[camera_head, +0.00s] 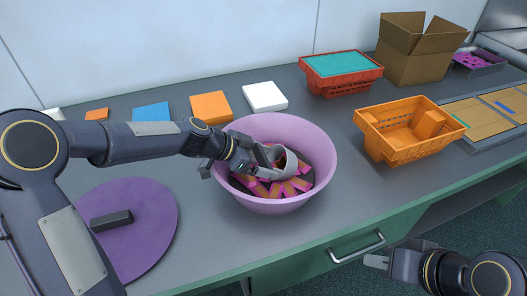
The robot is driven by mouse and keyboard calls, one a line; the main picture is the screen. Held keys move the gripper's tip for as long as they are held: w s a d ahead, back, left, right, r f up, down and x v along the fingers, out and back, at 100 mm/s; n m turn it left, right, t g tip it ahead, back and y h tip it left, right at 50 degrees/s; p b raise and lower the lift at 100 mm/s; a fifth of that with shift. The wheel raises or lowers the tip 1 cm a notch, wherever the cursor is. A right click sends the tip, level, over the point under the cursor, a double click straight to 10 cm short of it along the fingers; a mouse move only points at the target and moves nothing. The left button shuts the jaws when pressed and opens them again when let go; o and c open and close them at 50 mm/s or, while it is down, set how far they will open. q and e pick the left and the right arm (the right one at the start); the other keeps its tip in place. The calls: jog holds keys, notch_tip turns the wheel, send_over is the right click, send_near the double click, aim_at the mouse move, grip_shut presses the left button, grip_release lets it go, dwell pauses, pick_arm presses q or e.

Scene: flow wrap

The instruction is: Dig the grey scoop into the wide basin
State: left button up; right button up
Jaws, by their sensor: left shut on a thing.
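The wide basin (318,150) is a round purple bowl at the middle of the table. Several pink and brown wrapped pieces (293,187) lie in its bottom. My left gripper (262,164) is over the basin, shut on the grey scoop (286,160). The scoop is tilted inside the rim, low over the pieces; I cannot tell whether its edge touches them. My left gripper hides part of the scoop and the basin's left side. My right gripper (377,261) is at the bottom right, in front of the table, away from the basin; its fingers are too small to judge.
An orange basket (385,144) stands right of the basin. A red crate with a teal top (341,72) and a cardboard box (415,52) stand behind. A purple round mat (152,215) with a dark block (111,219) lies at left. Flat orange, blue and white boxes line the back.

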pick_arm(q)
jog(key=shift+s+a+r+g+y+p, duration=0.15)
jog(key=shift+s+a+r+y+p, duration=0.2)
jog(key=shift+p, duration=1.15)
jog(key=shift+s+a+r+g+y+p, duration=0.15)
jog(key=shift+a+p, duration=0.3)
jog(key=shift+p, duration=1)
jog(key=y+p, duration=0.2)
jog(key=p, duration=0.4)
jog(key=r+g+y+p, duration=0.1)
jog(key=p, duration=0.5)
jog(key=shift+w+a+r+y, duration=0.1)
jog(key=shift+y, duration=0.3)
jog(key=d+g+y+p, duration=0.1)
jog(key=p, duration=0.2)
jog(key=shift+w+r, duration=0.1)
jog(key=shift+w, duration=0.05)
jog(key=shift+w+d+f+y+b, duration=0.2)
jog(key=shift+d+y+b, duration=0.1)
jog(key=shift+y, duration=0.2)
jog(key=shift+w+d+r+g+y, duration=0.25)
jog(key=shift+d+g+y, duration=0.2)
jog(key=shift+y, duration=0.45)
jog(key=shift+r, duration=1.1)
jog(key=shift+d+r, duration=0.2)
jog(key=shift+r, duration=0.9)
notch_tip(320, 180, up, 10)
jog(key=d+y, duration=0.1)
jog(key=shift+w, duration=0.2)
